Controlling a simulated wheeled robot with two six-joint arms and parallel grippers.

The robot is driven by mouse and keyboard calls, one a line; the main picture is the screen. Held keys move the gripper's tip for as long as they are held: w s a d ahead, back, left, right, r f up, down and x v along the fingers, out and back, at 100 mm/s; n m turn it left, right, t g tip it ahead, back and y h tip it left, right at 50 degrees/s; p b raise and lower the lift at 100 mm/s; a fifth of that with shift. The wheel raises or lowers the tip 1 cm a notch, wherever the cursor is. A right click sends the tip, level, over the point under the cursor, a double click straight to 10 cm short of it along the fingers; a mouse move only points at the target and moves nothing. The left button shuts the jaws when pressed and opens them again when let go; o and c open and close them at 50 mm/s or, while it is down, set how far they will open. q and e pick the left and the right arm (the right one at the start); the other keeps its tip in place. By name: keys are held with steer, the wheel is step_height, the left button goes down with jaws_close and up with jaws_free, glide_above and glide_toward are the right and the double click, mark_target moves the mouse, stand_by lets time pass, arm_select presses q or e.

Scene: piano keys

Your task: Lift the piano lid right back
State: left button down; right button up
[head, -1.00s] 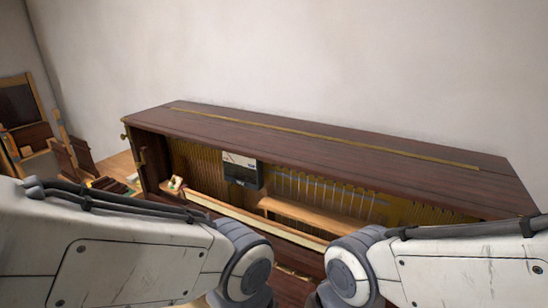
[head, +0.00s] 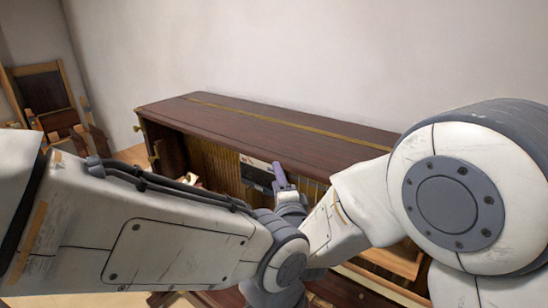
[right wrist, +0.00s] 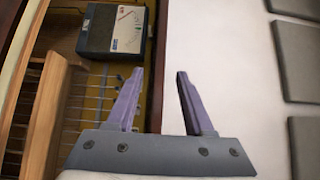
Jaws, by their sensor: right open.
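The piano lid (head: 290,128) is dark brown with a brass hinge strip along it. It lies flat and closed on top of the open-fronted piano. In the right wrist view my right gripper (right wrist: 160,75) is open, with a purple finger on each side of a thin dark brown edge (right wrist: 158,60), seemingly the lid's. I cannot tell whether the fingers touch it. My left arm crosses the foreground; its gripper is out of sight.
A dark box with a pale label (right wrist: 115,30) sits inside the piano, close to the right fingers. A wooden rail (right wrist: 48,110) and strings lie beside it. A plain wall (head: 270,45) stands behind the piano. Wooden parts (head: 55,100) stand at the far left.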

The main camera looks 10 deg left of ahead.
mark_target(272, 156)
steer(key=p+x, duration=0.2)
steer(key=x, duration=0.2)
steer(key=p+x, duration=0.1)
steer(key=x, duration=0.3)
steer(key=shift+w+d+r+p, duration=0.1)
steer(key=shift+w+r+p, duration=0.05)
steer(key=shift+w+p, duration=0.25)
steer(key=shift+w+a, duration=0.25)
steer(key=shift+w, duration=0.2)
jaws_close()
stand_by(0.5)
